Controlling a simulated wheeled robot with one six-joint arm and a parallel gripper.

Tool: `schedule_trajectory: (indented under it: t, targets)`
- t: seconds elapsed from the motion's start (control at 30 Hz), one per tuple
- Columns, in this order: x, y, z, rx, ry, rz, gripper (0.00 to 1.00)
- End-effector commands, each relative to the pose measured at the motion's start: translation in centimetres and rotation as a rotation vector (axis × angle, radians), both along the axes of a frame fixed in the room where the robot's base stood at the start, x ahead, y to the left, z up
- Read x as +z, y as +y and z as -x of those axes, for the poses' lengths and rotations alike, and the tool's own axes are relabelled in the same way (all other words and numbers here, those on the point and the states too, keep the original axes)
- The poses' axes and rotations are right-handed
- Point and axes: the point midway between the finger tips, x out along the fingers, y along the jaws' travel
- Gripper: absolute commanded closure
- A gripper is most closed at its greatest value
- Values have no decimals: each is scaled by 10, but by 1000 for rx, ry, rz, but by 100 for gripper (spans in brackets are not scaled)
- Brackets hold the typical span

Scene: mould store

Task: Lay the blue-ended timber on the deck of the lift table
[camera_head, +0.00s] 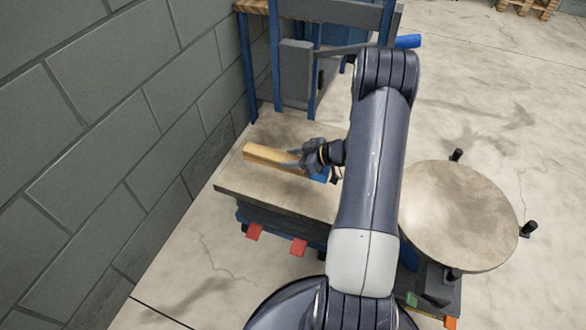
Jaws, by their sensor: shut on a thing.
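The blue-ended timber (265,156) is a light wooden bar over the deck of the lift table. Its plain end points left, towards the wall, and its blue end (320,175) shows at the right, partly behind my arm. My gripper (300,160) is shut on the timber between its middle and the blue end. The lift table's deck (270,195) is a worn tan board. I cannot tell whether the timber touches the deck or is held just above it. My arm hides the deck's right side.
A grey block wall (110,120) runs close along the left. A blue-and-grey frame (297,75) stands at the deck's far end. A round-topped stand (460,215) with black knobs is on the right. Red pedals (254,231) stick out below the deck. Floor is open at the upper right.

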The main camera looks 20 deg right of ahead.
Motion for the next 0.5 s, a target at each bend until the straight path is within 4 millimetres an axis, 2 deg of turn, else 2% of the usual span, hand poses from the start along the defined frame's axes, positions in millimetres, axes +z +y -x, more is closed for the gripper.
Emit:
schedule_trajectory:
  t: [0.03, 0.17, 0.37, 0.5]
  targets:
    - [-12, 0, 0, 0, 0, -1, 92]
    - [-22, 0, -1, 0, -1, 0, 92]
    - [-50, 0, 0, 0, 0, -1, 92]
    - [-52, 0, -1, -1, -2, 1, 92]
